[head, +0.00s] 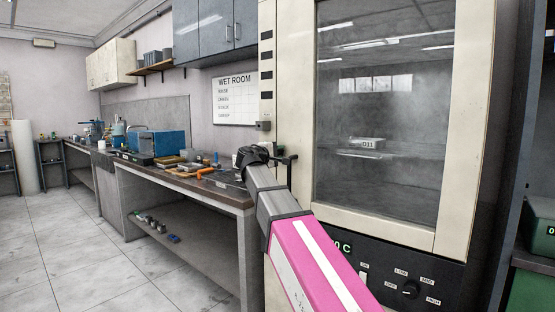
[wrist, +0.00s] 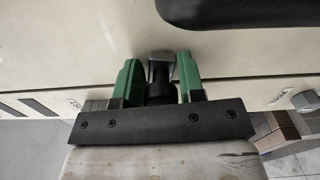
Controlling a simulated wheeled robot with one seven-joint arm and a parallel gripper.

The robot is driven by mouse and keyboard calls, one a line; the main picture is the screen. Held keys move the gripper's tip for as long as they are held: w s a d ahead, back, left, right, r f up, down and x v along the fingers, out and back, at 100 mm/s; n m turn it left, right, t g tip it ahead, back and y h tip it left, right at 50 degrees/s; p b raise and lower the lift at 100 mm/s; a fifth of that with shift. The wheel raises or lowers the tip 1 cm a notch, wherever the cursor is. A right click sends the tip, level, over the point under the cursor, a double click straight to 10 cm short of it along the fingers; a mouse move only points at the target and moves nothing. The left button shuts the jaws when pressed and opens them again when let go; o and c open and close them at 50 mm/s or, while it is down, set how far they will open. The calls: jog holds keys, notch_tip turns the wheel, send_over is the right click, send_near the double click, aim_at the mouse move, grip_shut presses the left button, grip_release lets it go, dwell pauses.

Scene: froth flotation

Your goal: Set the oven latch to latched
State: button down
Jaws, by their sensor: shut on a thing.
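The oven (head: 472,120) is a tall cream cabinet with a glass door, at the right of the head view. The oven latch (head: 289,159) is a small dark part at the door's left edge, partly hidden by my gripper (head: 253,156). In the wrist view, my gripper (wrist: 160,80) has its two green fingers on either side of the dark latch lever (wrist: 160,92), shut on it. A grey metal piece of the latch shows just beyond the fingertips against the cream oven face. The lever's exact setting cannot be told.
The oven's control panel (head: 377,270) with a dial is below the door. A long workbench (head: 150,169) with a blue box (head: 169,144) and small items stands left of the oven. Clear tiled floor (head: 60,255) lies at the left. Wall cupboards hang above the bench.

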jog(key=shift+r+n, duration=0.85)
jog(key=shift+n, duration=0.55)
jog(key=c, duration=0.9)
grip_release()
jog(key=shift+o, duration=0.2)
jog(key=shift+r, duration=0.1)
jog(key=v, duration=1.1)
